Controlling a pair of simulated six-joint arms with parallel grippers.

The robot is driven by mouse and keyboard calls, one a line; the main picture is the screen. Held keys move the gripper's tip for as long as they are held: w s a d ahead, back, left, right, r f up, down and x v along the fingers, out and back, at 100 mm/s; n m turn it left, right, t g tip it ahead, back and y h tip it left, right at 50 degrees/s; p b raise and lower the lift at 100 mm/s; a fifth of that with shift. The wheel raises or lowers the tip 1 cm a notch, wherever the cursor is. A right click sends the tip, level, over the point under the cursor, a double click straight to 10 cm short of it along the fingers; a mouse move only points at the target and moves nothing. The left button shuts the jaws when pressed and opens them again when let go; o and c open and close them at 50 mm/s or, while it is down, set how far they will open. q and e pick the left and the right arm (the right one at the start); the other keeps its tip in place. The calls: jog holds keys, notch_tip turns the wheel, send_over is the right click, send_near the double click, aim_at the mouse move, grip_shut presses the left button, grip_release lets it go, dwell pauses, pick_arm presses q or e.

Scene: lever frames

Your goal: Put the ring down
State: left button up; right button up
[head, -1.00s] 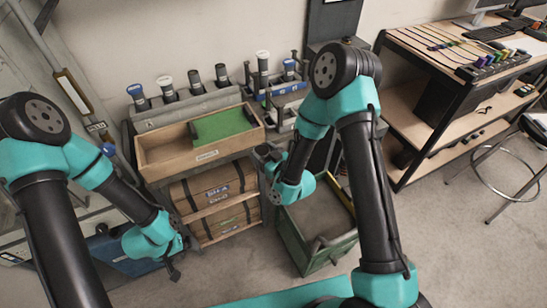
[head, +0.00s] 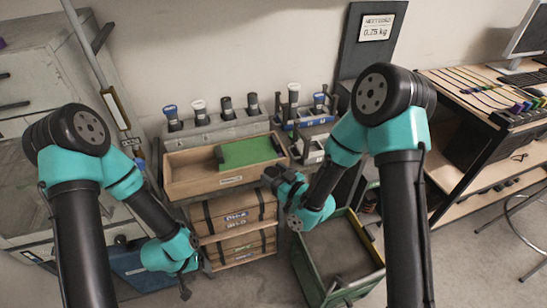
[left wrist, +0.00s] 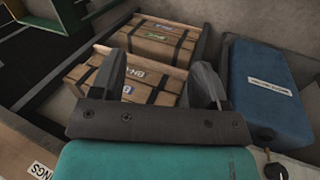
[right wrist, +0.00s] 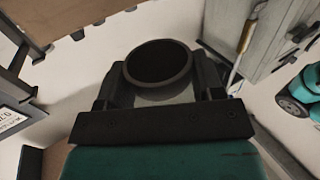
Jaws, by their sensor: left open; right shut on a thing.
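My right gripper (head: 274,180) is shut on a dark round ring (right wrist: 158,62), which sits between its fingers in the right wrist view. In the head view the gripper is near the right front corner of a wooden tray (head: 205,186), and the ring is hard to make out there. A green mat (head: 248,152) lies in the right part of this tray. My left gripper (head: 185,290) is open and empty, low in front of the shelf. In the left wrist view its two fingers (left wrist: 150,85) stand apart, with wooden crates beyond them.
Strapped wooden crates (head: 238,212) sit below the tray. A green open bin (head: 338,255) stands on the floor to the right. Several capped cylinders stand on a grey rack (head: 215,131) behind the tray. A blue case (left wrist: 268,95) lies near my left gripper.

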pick_arm(q)
jog(key=w+d+r+m, duration=0.6)
jog(key=w+d+r, duration=0.1)
jog(key=w, duration=0.4)
notch_tip(320, 180, up, 28)
jog(key=m+y, duration=0.4)
jog(key=m, duration=0.1)
send_over(273, 171)
jog(key=shift+f+g, duration=0.1)
jog(key=shift+g, duration=0.3)
jog(key=shift+f, duration=0.1)
notch_tip(273, 171, down, 12)
jog(key=shift+r, duration=0.1)
jog(key=shift+c, duration=0.3)
